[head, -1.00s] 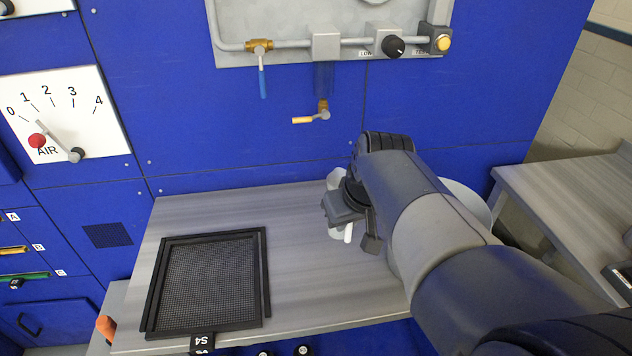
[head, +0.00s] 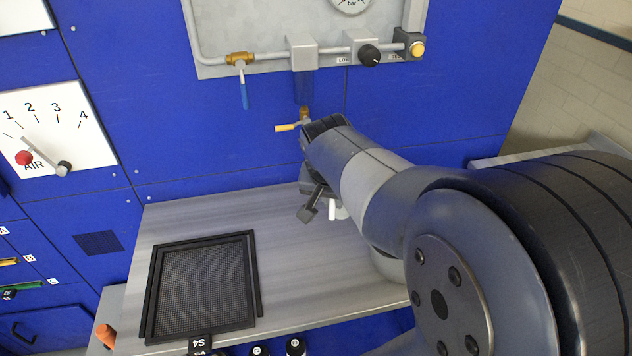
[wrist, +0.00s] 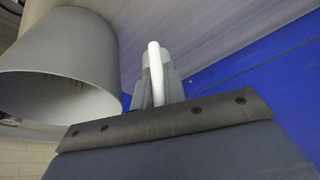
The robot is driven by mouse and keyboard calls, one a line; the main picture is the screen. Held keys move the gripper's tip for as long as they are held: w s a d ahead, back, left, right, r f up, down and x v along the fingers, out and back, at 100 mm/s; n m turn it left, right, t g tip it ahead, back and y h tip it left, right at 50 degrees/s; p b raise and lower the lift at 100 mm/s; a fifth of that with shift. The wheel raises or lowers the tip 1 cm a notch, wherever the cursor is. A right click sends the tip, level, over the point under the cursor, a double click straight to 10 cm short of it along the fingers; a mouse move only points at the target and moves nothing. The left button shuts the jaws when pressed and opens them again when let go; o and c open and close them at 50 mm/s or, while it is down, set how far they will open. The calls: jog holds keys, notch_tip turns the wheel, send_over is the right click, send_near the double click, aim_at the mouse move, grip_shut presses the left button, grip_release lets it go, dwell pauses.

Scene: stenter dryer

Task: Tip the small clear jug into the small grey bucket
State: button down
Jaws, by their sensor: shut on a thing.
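My gripper (wrist: 158,92) is shut on the jug's white handle (wrist: 155,70), seen end-on in the wrist view. In the head view the same white piece (head: 332,209) shows just below my wrist, above the bench. I cannot make out the clear jug body or how far it is tilted. The grey bucket (wrist: 58,78) is large at the left of the wrist view, its round mouth facing the lower part of that picture. It is beside my gripper, apart from the handle. In the head view my arm covers much of that area, and I cannot tell the bucket there.
The grey bench (head: 290,270) carries a black mesh tray (head: 204,285) at its left, with clear bench between.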

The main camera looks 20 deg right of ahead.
jog(key=w+d+r+m+g+p, duration=0.1)
jog(key=w+m+p, duration=0.1)
jog(key=m, duration=0.3)
jog(key=w+d+r+m+g+h+p, duration=0.1)
jog(key=w+m+g+p, duration=0.1)
jog(key=m+p, duration=0.2)
jog(key=w+d+r+m+g+p, duration=0.1)
jog(key=w+d+m+g+p, duration=0.1)
jog(key=m+p, duration=0.2)
jog(key=shift+w+d+r+m, duration=0.15)
jog(key=shift+w+m, duration=0.1)
jog(key=shift+m, duration=0.75)
jog(key=shift+w+d+m+g+y+p, duration=0.15)
jog(key=shift+w+m+g+p, duration=0.25)
jog(key=shift+m, duration=0.35)
jog(key=shift+w+d+m+g+y+p, duration=0.1)
jog(key=shift+w+d+m+g+p, duration=0.1)
jog(key=shift+m+p, duration=0.5)
jog(key=shift+w+d+m+g+y+p, duration=0.1)
jog(key=shift+w+m+g+p, duration=0.2)
jog(key=shift+m, duration=0.55)
jog(key=s+d+r+t+y, duration=0.3)
jog(key=s+r+t+y, duration=0.1)
jog(key=r+t, duration=0.1)
jog(key=shift+s+t, duration=0.35)
jog(key=shift+t, duration=0.45)
